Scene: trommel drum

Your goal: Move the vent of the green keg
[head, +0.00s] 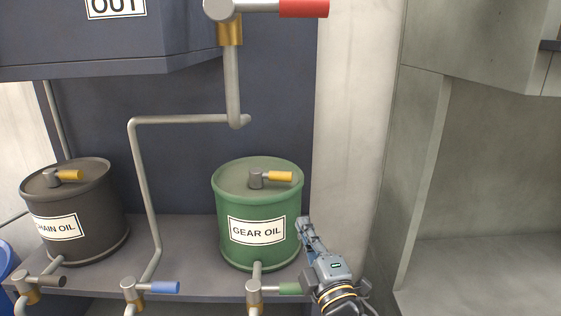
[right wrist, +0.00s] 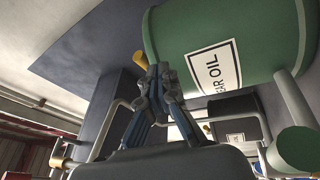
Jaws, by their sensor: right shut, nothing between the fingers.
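The green keg (head: 230,208), labelled GEAR OIL, stands upright on a grey shelf. Its vent (head: 257,179) is a small grey valve on the lid with a yellow handle (head: 279,176) pointing right. My right gripper (head: 303,224) is at the right side of the keg, below its lid, with its fingers pointing up. It is shut and empty. In the right wrist view the keg (right wrist: 200,35) fills the upper right, and the yellow handle (right wrist: 141,60) shows just past the fingertips (right wrist: 158,70), apparently apart from them. My left gripper is not in view.
A dark keg (head: 95,210) labelled CHAIN OIL with its own yellow-handled valve stands left. Valves with dark, blue (head: 165,287) and green (head: 291,288) handles line the shelf front. A pipe (head: 143,180) rises between the kegs. A red-handled valve (head: 303,8) is above.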

